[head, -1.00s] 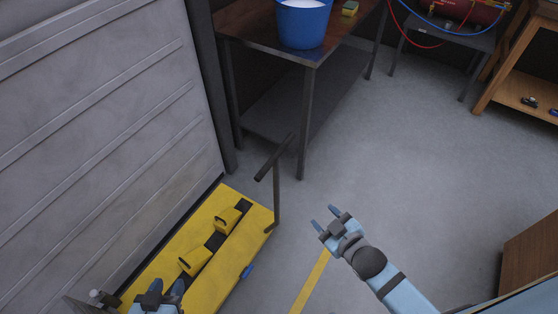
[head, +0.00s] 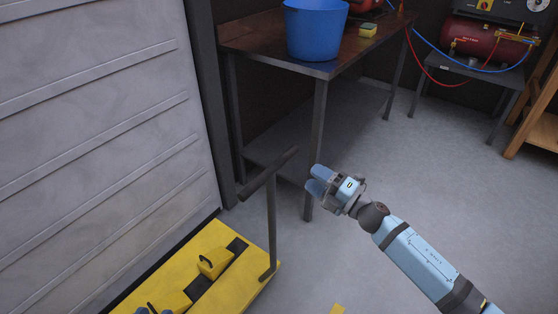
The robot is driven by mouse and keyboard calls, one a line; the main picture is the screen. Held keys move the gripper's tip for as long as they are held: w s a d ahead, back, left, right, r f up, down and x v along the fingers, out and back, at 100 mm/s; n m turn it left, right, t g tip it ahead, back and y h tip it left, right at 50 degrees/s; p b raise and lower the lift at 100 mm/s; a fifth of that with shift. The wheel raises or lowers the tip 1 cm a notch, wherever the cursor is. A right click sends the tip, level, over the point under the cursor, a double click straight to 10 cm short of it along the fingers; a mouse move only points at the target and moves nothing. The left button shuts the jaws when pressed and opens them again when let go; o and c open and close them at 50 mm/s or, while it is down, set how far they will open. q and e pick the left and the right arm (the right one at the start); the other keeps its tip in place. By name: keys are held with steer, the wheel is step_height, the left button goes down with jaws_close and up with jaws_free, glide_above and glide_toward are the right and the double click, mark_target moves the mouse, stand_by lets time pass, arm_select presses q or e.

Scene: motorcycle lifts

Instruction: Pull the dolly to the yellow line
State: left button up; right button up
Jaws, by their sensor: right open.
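The yellow dolly (head: 255,268) stands at the lower left beside the grey ribbed panel, with yellow blocks on its deck. Its dark upright handle with a crossbar (head: 268,174) rises from the near right end. My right gripper (head: 315,179) is open and empty, to the right of the crossbar with its fingertips pointing left towards it; it looks apart from the bar. Only blue tips of my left gripper (head: 153,310) show at the bottom edge over the dolly, so its jaw state is unclear. A small piece of the yellow line (head: 338,309) shows at the bottom.
A workbench (head: 330,68) with a blue bucket (head: 315,30) and a sponge (head: 367,30) stands behind the handle. A red compressor (head: 485,38) sits on a stand at the back right, near a wooden shelf (head: 545,130). Grey floor (head: 450,190) is clear at the right.

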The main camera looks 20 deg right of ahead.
arm_select(q)
steer(key=shift+w+d+r+t+h+b, duration=0.15)
steer(key=shift+d+r+t+h+b, duration=0.1)
steer(key=shift+r, duration=0.2)
steer(key=shift+w+d+r+t+h+b, duration=0.15)
steer(key=shift+d+r+t+b, duration=0.1)
steer(key=shift+r, duration=0.15)
arm_select(e)
steer(key=x, duration=1.2)
arm_select(q)
steer(key=shift+a+r, duration=0.1)
arm_select(e)
jaws_close()
